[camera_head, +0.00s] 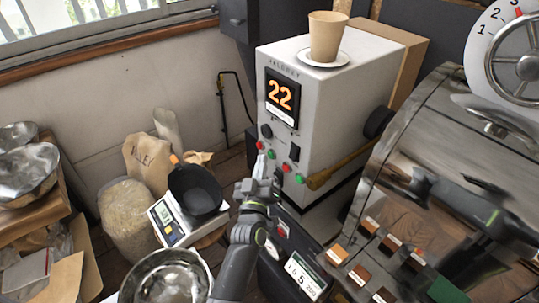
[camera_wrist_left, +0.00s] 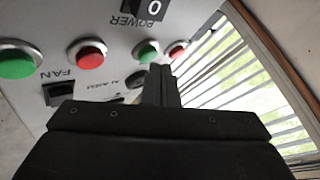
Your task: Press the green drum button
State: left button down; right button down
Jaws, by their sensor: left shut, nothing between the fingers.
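The grey control box (camera_head: 312,118) carries a row of red and green buttons on its front. One green button (camera_head: 271,154) is the farther of two in the head view and lies near my fingertips; it also shows in the left wrist view (camera_wrist_left: 147,50). The other green button (camera_head: 298,179) is nearer in the head view and large at the left of the wrist view (camera_wrist_left: 17,63). I cannot read a drum label by either. My left gripper (camera_head: 260,166) is shut and empty, its fingers (camera_wrist_left: 161,82) pointing at the panel just beside the farther green button. Contact cannot be told.
Red buttons (camera_wrist_left: 88,55) (camera_wrist_left: 178,48) alternate with the green ones. A black switch (camera_wrist_left: 58,92) sits by the FAN label. A wooden-handled scoop (camera_head: 335,170) juts out at the right of the panel. A scale (camera_head: 168,222) with a black pan (camera_head: 195,193) stands left of my arm.

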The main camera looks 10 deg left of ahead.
pick_arm(q)
jog(key=shift+w+d, duration=0.3)
jog(key=shift+w, duration=0.1)
dwell(0.8)
jog(key=shift+s, duration=0.1)
jog(key=shift+s+a, duration=0.5)
jog(key=shift+s, duration=0.1)
jog(key=s+a, duration=0.1)
jog(key=s, duration=0.1)
jog(key=s+a, duration=0.2)
dwell(0.6)
dwell(0.7)
